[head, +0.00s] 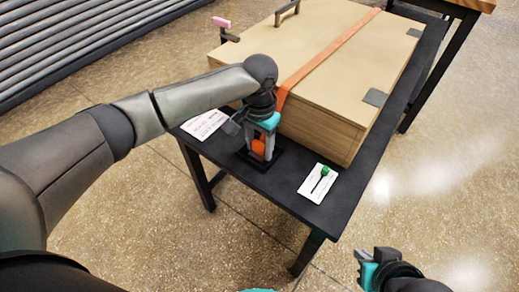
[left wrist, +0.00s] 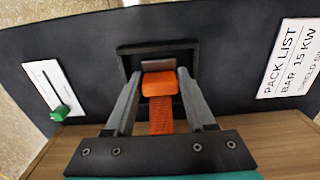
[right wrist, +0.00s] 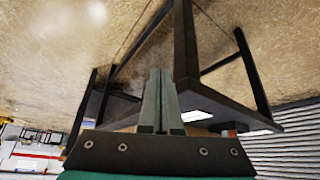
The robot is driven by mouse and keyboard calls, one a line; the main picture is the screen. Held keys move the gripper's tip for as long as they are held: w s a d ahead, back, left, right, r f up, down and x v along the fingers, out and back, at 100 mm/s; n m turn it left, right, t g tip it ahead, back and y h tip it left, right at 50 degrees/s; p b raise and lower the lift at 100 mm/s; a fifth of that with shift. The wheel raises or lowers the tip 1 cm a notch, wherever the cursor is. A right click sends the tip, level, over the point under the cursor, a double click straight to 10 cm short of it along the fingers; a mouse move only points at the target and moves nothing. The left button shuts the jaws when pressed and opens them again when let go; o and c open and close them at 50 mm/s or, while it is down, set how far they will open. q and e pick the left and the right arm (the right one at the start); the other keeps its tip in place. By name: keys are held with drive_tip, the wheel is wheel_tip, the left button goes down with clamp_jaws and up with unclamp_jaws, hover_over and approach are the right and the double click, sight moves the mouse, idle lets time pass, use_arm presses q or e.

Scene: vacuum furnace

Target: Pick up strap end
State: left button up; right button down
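The orange strap end (left wrist: 158,84) is a thick orange tab on a woven strap, lying at a square black holder (left wrist: 190,50) on the dark table. In the head view the strap end (head: 258,147) hangs low beside the crate's near side. My left gripper (head: 261,140) points down over it. In the left wrist view its two fingers (left wrist: 158,88) stand on either side of the tab, with narrow gaps visible. The orange strap (head: 330,52) runs over the wooden crate (head: 325,100). My right gripper (head: 366,268) is away from the table, its fingers together and empty (right wrist: 160,95).
A white card with a green-headed item (head: 322,180) lies on the dark table (head: 290,197) to the right. A pack list sheet (head: 205,124) lies to the left. Open floor surrounds the table's front.

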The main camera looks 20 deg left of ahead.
use_arm(q)
clamp_jaws()
drive_tip(key=shift+r, duration=0.15)
